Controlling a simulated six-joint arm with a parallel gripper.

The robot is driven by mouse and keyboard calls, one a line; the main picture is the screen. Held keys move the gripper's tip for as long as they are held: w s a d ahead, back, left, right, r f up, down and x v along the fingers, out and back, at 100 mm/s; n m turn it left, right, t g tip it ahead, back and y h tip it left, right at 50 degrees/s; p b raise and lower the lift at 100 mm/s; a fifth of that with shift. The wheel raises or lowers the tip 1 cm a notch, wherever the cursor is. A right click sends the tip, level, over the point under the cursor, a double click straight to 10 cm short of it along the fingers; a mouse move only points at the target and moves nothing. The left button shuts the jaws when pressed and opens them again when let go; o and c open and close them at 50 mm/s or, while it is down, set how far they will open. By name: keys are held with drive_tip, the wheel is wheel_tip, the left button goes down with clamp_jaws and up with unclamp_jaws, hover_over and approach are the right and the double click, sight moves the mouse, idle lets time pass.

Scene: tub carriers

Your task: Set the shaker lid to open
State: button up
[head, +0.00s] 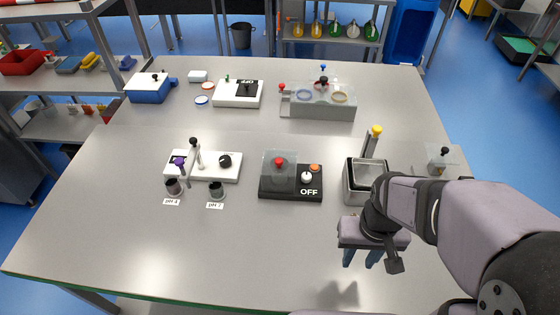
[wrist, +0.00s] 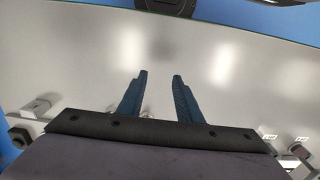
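A grey box (head: 318,111) stands at the back of the table, right of centre. It has a clear cover with two ring-shaped items, one bluish and one tan, beneath it; it looks like the shaker and its lid (head: 338,84). The lid appears to lie over the box, though its exact angle is hard to tell. A red knob (head: 282,87) is at its left, a dark knob on top, a blue knob (head: 323,68) behind. My gripper (head: 361,259) is far from it, above the front right of the table, pointing down. Its fingers (wrist: 160,76) are apart and empty.
A black unit (head: 290,190) marked OFF with a clear cover and a metal bin (head: 365,184) with a yellow-topped handle stand between my gripper and the box. A probe stand (head: 203,165) is at left. A clear-covered unit (head: 441,160) is at right. The front table is clear.

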drive_tip(key=shift+o, duration=0.5)
drive_tip(key=shift+w, duration=0.1)
wheel_tip(320, 180, up, 12)
drive_tip(key=n+p, duration=0.4)
drive_tip(key=n, duration=0.1)
hover_over(279, 160)
drive_tip(key=shift+f+p, duration=1.55)
drive_tip(key=shift+f, duration=2.05)
